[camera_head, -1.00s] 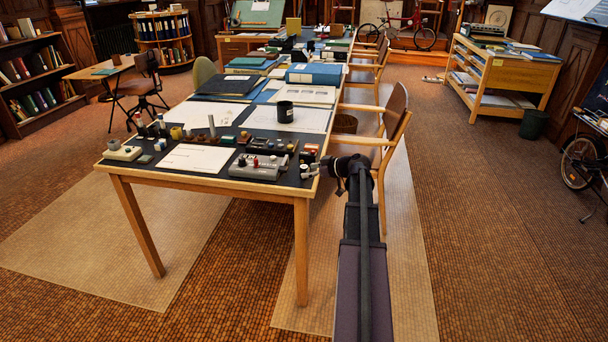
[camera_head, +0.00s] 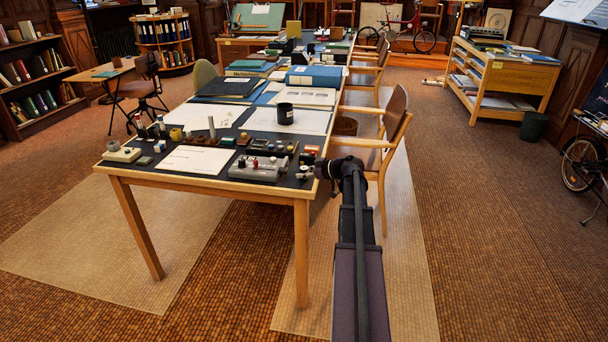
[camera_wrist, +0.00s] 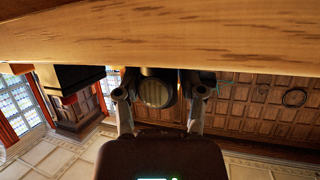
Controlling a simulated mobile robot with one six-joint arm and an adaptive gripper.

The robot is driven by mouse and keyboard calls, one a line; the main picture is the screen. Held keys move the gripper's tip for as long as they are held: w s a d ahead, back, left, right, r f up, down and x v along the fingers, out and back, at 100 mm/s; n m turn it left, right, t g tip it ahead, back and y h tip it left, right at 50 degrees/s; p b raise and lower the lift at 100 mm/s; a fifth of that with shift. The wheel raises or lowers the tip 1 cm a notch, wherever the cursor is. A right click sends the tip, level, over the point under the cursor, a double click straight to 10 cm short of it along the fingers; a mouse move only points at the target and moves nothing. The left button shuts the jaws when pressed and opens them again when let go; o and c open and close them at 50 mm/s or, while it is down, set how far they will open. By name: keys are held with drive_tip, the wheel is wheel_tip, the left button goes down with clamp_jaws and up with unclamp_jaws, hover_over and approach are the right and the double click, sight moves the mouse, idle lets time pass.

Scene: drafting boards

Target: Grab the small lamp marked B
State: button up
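My gripper (camera_head: 317,171) is at the right edge of the table, by its near right corner. In the wrist view my gripper (camera_wrist: 160,92) shows two fingers spread apart, with the picture upside down. A small round thing with a pale, ribbed face (camera_wrist: 157,93) stands between the fingers, apparently on the table; I cannot tell whether they touch it. No letter B is readable, so I cannot tell whether this is the lamp. In the head view the small items by the gripper are partly hidden by it.
The table (camera_head: 205,191) holds a grey control box (camera_head: 252,174) with knobs, a black mug (camera_head: 285,113), papers and several small items. A wooden chair (camera_head: 391,130) is close behind my arm. The floor in front is free.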

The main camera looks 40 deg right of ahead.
sight(304, 168)
clamp_jaws()
drive_tip(key=shift+r, duration=0.15)
wheel_tip(304, 168, up, 3)
drive_tip(key=p, duration=0.3)
drive_tip(key=shift+r+p, duration=0.2)
drive_tip(key=shift+p, duration=0.15)
drive_tip(key=s+a+r+p, duration=0.1)
drive_tip(key=s, duration=1.5)
drive_tip(key=shift+a+r, duration=0.15)
drive_tip(key=shift+r, duration=0.1)
